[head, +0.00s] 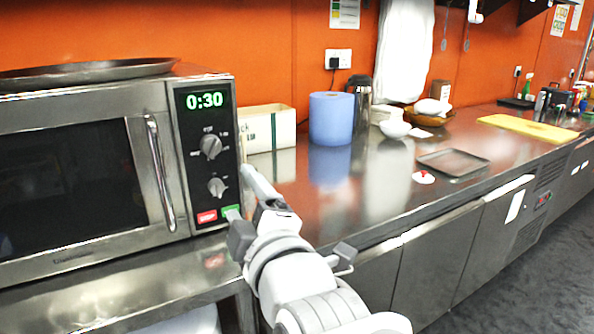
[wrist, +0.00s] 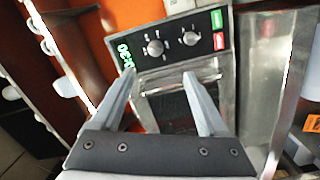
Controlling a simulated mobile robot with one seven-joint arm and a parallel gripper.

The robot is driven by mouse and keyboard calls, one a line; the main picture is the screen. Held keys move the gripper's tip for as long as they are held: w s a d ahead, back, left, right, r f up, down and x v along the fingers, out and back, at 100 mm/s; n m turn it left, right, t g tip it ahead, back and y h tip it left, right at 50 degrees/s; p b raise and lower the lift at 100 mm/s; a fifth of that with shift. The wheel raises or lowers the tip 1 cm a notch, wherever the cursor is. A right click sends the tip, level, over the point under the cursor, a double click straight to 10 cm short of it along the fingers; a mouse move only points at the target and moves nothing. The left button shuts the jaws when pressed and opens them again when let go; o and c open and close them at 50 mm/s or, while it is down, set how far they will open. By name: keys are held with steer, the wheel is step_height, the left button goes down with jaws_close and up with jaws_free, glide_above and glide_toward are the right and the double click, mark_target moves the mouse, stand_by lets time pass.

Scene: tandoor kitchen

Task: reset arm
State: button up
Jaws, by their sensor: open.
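My gripper (head: 240,194) is in front of the lower right part of the microwave's control panel, close to the green button (head: 231,212). Its two fingers are apart with nothing between them, as the wrist view (wrist: 159,76) shows. The microwave (head: 80,170) is steel with a dark door window and a vertical handle. Its display (head: 204,100) reads 0:30 in green. Two knobs and a red button (head: 207,217) sit below it. The panel also shows in the wrist view (wrist: 180,45), turned on its side. Whether a fingertip touches the microwave I cannot tell.
A long steel counter (head: 330,210) runs to the right. On it stand a box (head: 268,130), a blue roll (head: 331,118), a flask (head: 360,95), bowls, a dark tray (head: 453,162) and a yellow board (head: 527,127). Open floor (head: 530,270) lies at the lower right.

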steer(key=s+d+f+m+g+h, duration=0.4)
steer(key=s+d+f+m+g, duration=0.15)
steer(key=d+m, duration=0.45)
steer(key=s+d+f+m+g+h, duration=0.45)
steer(key=d+f+m, duration=0.3)
steer(key=d, duration=0.55)
step_height(320, 180, up, 22)
steer(key=s+m+p, duration=0.1)
steer(key=p, duration=2.1)
steer(key=shift+m, duration=0.25)
steer(key=shift+c, duration=0.3)
steer(key=c, duration=0.4)
steer(key=shift+a, duration=0.25)
